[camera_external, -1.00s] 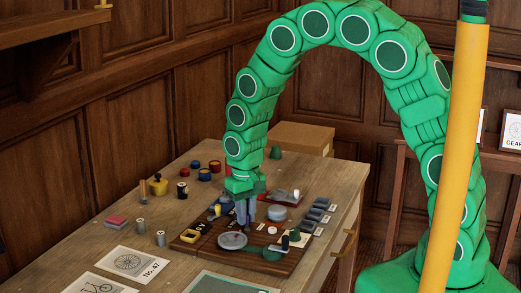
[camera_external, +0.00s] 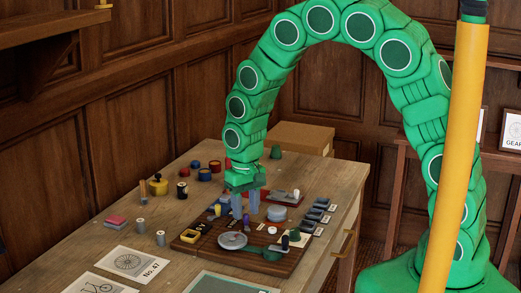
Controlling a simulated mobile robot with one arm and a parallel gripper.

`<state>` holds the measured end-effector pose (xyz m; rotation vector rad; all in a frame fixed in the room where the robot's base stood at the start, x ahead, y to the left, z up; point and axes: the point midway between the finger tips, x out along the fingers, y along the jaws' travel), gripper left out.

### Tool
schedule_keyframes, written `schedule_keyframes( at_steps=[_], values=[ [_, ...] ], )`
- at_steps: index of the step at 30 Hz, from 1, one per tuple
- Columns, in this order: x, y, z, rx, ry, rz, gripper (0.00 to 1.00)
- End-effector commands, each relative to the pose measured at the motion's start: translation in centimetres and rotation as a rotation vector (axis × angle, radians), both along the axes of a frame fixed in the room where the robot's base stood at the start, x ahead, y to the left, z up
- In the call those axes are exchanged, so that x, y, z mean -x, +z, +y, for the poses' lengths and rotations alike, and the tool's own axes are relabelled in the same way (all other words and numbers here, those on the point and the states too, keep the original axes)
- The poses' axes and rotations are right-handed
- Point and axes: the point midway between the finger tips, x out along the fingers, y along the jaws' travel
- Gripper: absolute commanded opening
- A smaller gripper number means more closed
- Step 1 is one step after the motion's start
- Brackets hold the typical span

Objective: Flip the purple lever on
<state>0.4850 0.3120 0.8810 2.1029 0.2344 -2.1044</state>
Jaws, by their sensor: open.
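My gripper (camera_external: 245,205) points down over the wooden board (camera_external: 192,242) on the table. Its two grey-blue fingers are apart, with nothing seen between them. A small purple piece, which looks like the purple lever (camera_external: 246,221), shows just below and between the fingertips. It is too small to tell its tilt or whether the fingers touch it. Its base is partly hidden.
A round grey disc (camera_external: 232,240) and a green part (camera_external: 272,254) sit at the board's front. A pale round disc (camera_external: 277,213) is to the right. Dark switches (camera_external: 314,214) line the right side. A yellow pot (camera_external: 158,185) stands left.

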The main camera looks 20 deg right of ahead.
Motion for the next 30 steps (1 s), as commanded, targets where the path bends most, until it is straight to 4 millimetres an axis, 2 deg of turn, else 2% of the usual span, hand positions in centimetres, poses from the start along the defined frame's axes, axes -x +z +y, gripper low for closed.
schedule_keyframes(
  at_steps=[9,12,30],
  values=[
    [-0.1,4.6,0.0,-0.002,0.000,-0.003,0.43],
    [-0.1,5.5,0.0,-0.002,0.000,-0.004,0.43],
    [0.0,5.9,-0.2,0.000,-0.002,0.000,0.43]
  ],
)
